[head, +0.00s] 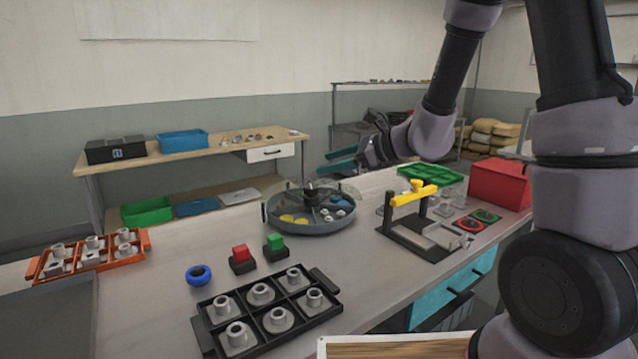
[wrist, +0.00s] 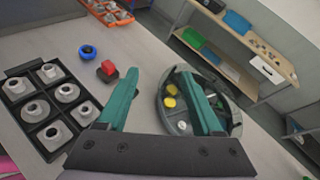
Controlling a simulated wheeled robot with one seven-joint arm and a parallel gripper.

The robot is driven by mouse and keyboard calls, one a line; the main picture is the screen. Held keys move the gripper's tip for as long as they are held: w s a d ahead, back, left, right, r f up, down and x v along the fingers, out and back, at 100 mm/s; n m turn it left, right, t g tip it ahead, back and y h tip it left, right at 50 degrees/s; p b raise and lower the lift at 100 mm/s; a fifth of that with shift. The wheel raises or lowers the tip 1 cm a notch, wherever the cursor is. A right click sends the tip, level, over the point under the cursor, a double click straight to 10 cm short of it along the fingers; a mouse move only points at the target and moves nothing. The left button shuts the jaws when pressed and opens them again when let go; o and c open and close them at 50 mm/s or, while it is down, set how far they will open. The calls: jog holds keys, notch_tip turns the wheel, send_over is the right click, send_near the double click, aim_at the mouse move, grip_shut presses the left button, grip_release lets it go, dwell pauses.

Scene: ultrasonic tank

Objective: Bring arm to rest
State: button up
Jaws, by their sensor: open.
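My gripper (head: 343,162) is raised above the workbench (head: 160,292), behind and above the round grey tank (head: 318,232) in the head view. Its two teal fingers are spread apart, with nothing between them. The gripper also shows in the wrist view (wrist: 165,95), with the round tank (wrist: 168,124) beyond the right finger. The tank has compartments holding yellow, blue and pale small parts. My arm comes in from the right side of the head view and is bent at the elbow.
A yellow-handled fixture (head: 413,195) and a red bin (head: 500,184) stand right. An orange tray (head: 48,271) is left.

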jog(key=s+d+r+n+g+h, duration=0.25)
jog(key=s+d+r+n, duration=0.35)
jog(key=s+r+n, duration=0.45)
jog(key=s+d+r+n+t+h, duration=0.1)
jog(key=s+d+n+t+h, duration=0.1)
jog(key=s+d+h, duration=0.2)
jog(key=s+d+r+n+t+h, duration=0.1)
jog(key=s+d, duration=0.4)
jog(key=d, duration=0.6)
jog(key=r+n+h, duration=0.1)
jog(key=n+h, duration=0.1)
jog(key=shift+r+t+h, duration=0.2)
jog(key=shift+t+h, duration=0.15)
